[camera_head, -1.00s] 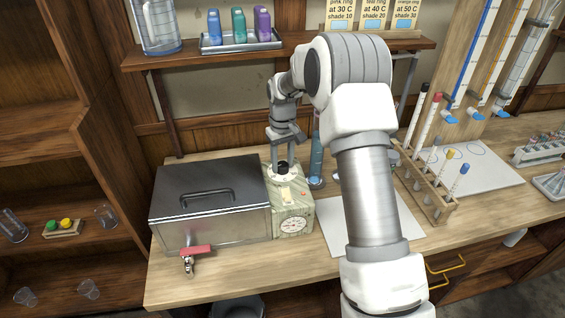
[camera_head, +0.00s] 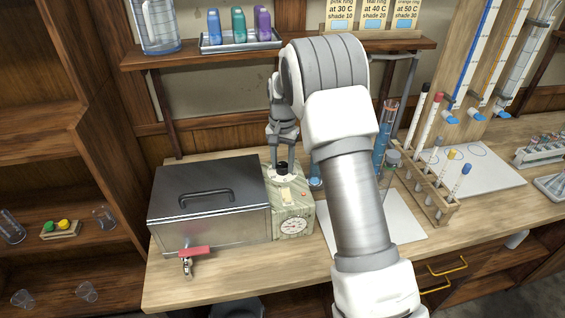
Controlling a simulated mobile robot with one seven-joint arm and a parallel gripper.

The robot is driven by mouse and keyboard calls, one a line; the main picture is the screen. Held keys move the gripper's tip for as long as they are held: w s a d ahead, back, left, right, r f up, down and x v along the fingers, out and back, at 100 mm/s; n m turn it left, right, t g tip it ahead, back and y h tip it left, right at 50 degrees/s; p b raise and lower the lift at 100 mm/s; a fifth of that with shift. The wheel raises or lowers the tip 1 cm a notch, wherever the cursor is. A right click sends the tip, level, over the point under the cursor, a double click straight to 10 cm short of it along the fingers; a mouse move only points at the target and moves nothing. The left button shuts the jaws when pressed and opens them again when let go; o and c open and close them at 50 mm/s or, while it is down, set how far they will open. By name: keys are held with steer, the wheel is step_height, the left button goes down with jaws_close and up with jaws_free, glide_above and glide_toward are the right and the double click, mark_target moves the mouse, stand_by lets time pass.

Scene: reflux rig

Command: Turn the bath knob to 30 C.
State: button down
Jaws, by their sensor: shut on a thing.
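The bath is a steel box with a dark lid (camera_head: 207,186) on the left of the bench. Its pale green control box (camera_head: 296,206) stands against its right side, with a round white dial (camera_head: 293,226) on the front. The black bath knob (camera_head: 282,168) sits on top of the control box towards the back. My gripper (camera_head: 282,162) points down over it, shut on the knob with a finger at either side. The dial's marks and the knob's setting are too small to read.
A red-handled tap (camera_head: 194,252) sticks out at the bath's front. A blue-filled tube (camera_head: 386,136) and a wooden tube rack (camera_head: 428,190) stand to the right. A shelf (camera_head: 165,60) with bottles and temperature cards (camera_head: 372,15) hangs above. My arm hides part of the bench.

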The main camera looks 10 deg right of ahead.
mark_target(283, 165)
steer(key=shift+r+m, duration=0.1)
steer(key=shift+m, duration=0.5)
steer(key=shift+c, duration=1.8)
jaws_free()
step_height(283, 165, up, 17)
steer(key=shift+r, duration=0.2)
